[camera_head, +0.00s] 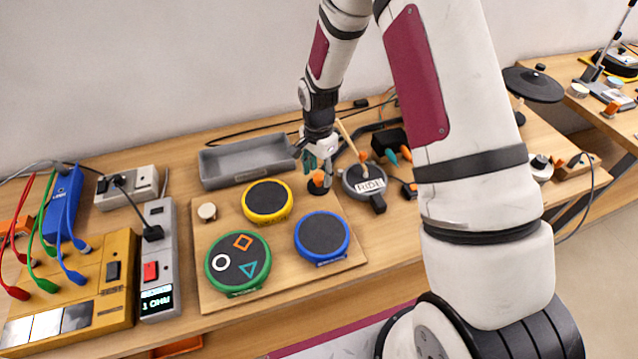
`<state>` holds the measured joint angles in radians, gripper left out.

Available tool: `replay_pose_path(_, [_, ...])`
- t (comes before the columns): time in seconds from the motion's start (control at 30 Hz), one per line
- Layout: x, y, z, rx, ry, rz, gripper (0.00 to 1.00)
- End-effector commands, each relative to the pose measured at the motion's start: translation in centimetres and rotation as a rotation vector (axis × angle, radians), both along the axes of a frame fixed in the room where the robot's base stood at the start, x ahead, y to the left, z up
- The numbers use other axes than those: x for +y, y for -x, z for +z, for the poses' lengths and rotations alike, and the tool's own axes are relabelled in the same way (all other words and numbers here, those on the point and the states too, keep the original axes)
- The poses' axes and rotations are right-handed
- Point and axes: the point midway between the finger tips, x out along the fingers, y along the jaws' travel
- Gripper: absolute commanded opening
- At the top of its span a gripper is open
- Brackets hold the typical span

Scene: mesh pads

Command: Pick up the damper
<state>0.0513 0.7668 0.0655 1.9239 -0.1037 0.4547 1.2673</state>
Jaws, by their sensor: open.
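A small dark round piece with an orange upper part (318,183), perhaps the damper, is at the back right corner of the wooden board (222,288). A small beige round knob (207,212) sits at the board's left side; I cannot tell for sure which small piece is the damper. My gripper (317,165) is open and points down just above the orange and dark piece, its fingers partly covering it. Whether it touches the piece is unclear.
Yellow (267,201), blue (322,236) and green (238,264) round pads sit on the board. A grey tray (247,160) stands behind. A dark round device (364,181) with a label is close right of my gripper. Boxes with cables fill the left.

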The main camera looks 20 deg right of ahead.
Motion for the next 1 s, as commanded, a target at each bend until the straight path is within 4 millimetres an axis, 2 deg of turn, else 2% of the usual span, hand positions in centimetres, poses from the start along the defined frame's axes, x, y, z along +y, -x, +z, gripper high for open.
replay_pose_path(0.2, [0.0, 0.0, -2.3, 0.001, 0.000, 0.000, 0.48])
replay_pose_path(0.47, [0.0, -0.1, -2.5, -0.001, 0.000, 0.000, 0.48])
replay_pose_path(0.57, [0.0, -0.1, -2.5, -0.001, 0.000, 0.000, 0.30])
replay_pose_path(0.7, [0.0, -0.1, -2.5, -0.001, 0.000, 0.000, 0.00])
replay_pose_path(1.0, [0.0, -0.1, -2.5, -0.001, 0.000, 0.000, 0.00])
